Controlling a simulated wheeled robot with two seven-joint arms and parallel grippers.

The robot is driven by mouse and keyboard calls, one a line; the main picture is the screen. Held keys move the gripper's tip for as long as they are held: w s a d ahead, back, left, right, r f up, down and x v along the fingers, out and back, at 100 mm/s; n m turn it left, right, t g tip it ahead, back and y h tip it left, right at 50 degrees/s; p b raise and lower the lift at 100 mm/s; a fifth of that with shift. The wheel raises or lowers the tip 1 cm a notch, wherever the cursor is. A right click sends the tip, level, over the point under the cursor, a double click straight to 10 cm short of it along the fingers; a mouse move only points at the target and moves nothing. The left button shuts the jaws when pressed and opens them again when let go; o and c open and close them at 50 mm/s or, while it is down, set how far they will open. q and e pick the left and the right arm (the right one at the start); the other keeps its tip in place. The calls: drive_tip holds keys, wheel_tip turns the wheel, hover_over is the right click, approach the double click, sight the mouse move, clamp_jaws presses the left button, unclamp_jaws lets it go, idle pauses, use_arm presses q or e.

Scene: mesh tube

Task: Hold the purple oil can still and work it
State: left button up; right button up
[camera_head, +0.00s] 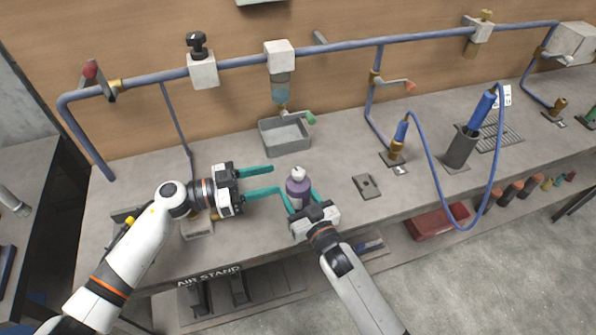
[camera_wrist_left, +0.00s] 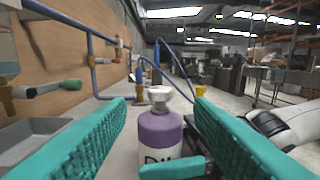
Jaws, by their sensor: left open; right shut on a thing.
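The purple oil can (camera_head: 298,187) with a white top stands upright on the grey bench near its front edge. My right gripper (camera_head: 302,198) is shut on the can's body from the front, one teal finger on each side. My left gripper (camera_head: 277,179) is open and empty, to the left of the can, its teal fingers pointing at it. In the left wrist view the can (camera_wrist_left: 160,133) with its white top sits ahead, between and beyond the open fingers (camera_wrist_left: 157,118). Part of the can's lower body is hidden by my right gripper.
A grey tray (camera_head: 285,136) lies behind the can, under a tap with a green handle (camera_head: 310,118). A small flat metal plate (camera_head: 366,186) lies to the right. A blue air pipe (camera_head: 340,46) runs along the wall. A grey holder (camera_head: 461,149) and a hanging blue hose are farther right.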

sight(298, 172)
use_arm(q)
drive_tip(key=x, duration=0.7)
drive_tip(key=shift+w+d, duration=0.15)
drive_tip(key=shift+d, duration=0.25)
drive_tip(key=shift+c, duration=0.6)
drive_tip(key=c, duration=0.9)
